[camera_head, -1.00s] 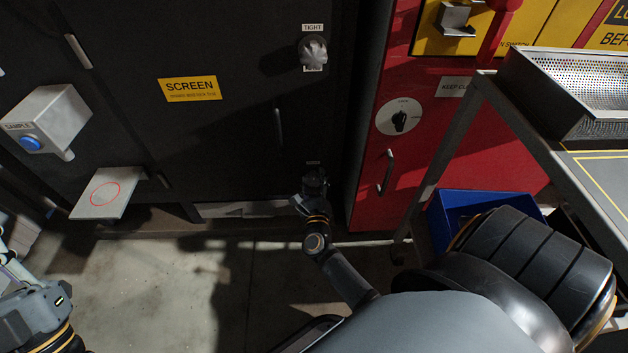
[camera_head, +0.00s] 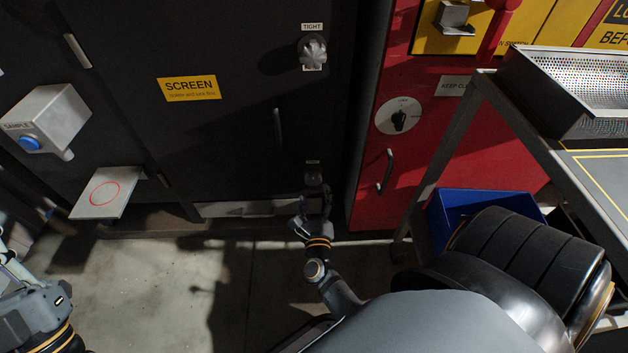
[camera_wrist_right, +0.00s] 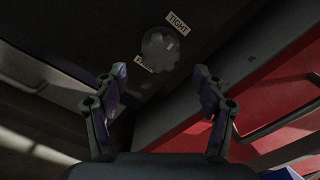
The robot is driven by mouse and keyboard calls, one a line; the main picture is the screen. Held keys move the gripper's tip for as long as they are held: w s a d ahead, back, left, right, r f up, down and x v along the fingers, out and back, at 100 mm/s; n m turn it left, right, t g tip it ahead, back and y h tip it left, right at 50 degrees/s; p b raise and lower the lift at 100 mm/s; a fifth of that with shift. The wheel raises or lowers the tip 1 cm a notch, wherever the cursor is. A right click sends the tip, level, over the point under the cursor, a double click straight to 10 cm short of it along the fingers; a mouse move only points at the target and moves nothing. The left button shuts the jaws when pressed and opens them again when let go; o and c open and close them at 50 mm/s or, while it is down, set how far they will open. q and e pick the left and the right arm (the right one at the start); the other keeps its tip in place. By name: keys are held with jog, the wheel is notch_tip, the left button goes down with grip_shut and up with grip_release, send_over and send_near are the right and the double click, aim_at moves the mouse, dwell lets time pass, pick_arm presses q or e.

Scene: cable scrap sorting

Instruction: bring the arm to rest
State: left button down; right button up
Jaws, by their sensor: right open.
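My right gripper (camera_head: 315,205) is open and empty in front of the dark cabinet (camera_head: 240,130), just below a small lower knob (camera_head: 314,177). Its two fingers stand apart in the right wrist view (camera_wrist_right: 159,88). A round grey knob (camera_wrist_right: 160,48) with a TIGHT label shows beyond the fingertips there, apart from them. In the head view a knob (camera_head: 313,52) under a TIGHT label sits high on the cabinet.
A sample box (camera_head: 45,115) and a shelf with a red circle (camera_head: 108,193) stick out at left. A red cabinet (camera_head: 450,150), a blue bin (camera_head: 480,205) and a metal table (camera_head: 475,110) with a perforated tray (camera_head: 535,85) stand at right. The floor (camera_head: 170,280) is clear.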

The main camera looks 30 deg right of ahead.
jog(key=shift+s+a, duration=0.25)
jog(key=shift+s, duration=0.1)
